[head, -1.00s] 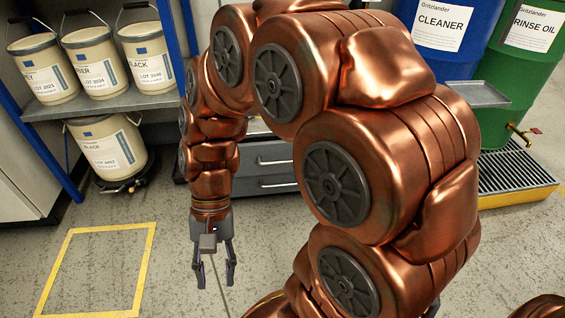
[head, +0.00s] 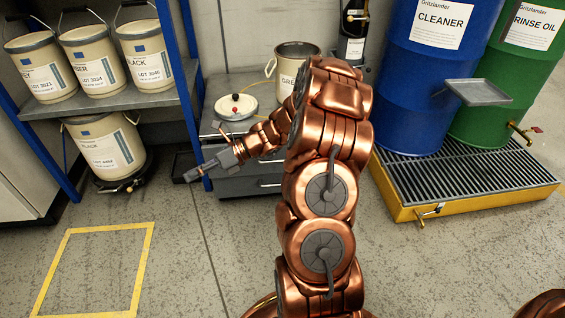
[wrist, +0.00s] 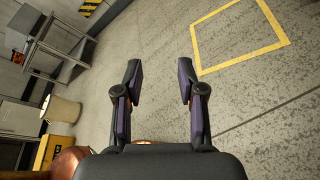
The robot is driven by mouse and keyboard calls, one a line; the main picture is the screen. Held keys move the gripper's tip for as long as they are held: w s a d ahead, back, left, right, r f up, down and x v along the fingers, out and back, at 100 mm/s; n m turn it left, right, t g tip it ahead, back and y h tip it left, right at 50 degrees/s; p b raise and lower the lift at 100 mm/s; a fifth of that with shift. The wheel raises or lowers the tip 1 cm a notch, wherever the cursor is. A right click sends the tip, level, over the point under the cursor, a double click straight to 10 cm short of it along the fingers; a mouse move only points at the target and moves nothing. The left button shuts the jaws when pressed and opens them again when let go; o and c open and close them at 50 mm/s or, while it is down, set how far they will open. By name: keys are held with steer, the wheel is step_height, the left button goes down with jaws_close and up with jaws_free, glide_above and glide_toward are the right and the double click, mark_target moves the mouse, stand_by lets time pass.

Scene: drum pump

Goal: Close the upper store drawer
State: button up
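The grey store cabinet (head: 235,185) stands at the back centre in the head view. A lower drawer front with a bar handle (head: 270,184) shows below my forearm. The upper drawer front (head: 262,169) is largely covered by my arm and gripper, and I cannot tell how far out it stands. My gripper (head: 190,176) is in front of the cabinet's left side, pointing left and slightly down. In the wrist view my gripper (wrist: 158,80) is open and empty, its fingers apart with bare floor between them. No drawer shows between the fingers.
A pail lid (head: 236,106) with small knobs and a cream pail (head: 290,65) are on the cabinet top. A blue shelf post (head: 180,80) stands close left of my gripper. Drums stand on a yellow-edged grate (head: 460,180) at right. The yellow floor square (head: 95,270) is empty.

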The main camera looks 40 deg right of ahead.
steer(key=w+d+f+m+t+h, duration=0.1)
steer(key=w+d+f+m+t, duration=0.1)
steer(key=d+f+m+t, duration=0.3)
steer(key=w+d+f+m+h, duration=0.1)
steer(key=w+d+m, duration=0.15)
steer(key=d, duration=0.55)
steer(key=m+t+h+b, duration=0.1)
steer(key=m+t+h, duration=0.4)
steer(key=m+h, duration=0.75)
glide_toward(282, 161)
steer(key=w+d+m+y, duration=0.2)
steer(key=w+m+y, duration=0.1)
steer(key=y, duration=0.1)
steer(key=shift+m+h, duration=0.3)
steer(key=shift+h, duration=0.05)
steer(key=shift+f+b+x, duration=0.25)
steer(key=shift+b+x, duration=0.45)
steer(key=shift+x, duration=1.15)
steer(key=shift+f+b+x, duration=0.2)
steer(key=shift+b+x, duration=0.5)
steer(key=shift+x, duration=1.15)
steer(key=shift+d, duration=0.15)
steer(key=shift+c, duration=0.2)
jaws_close()
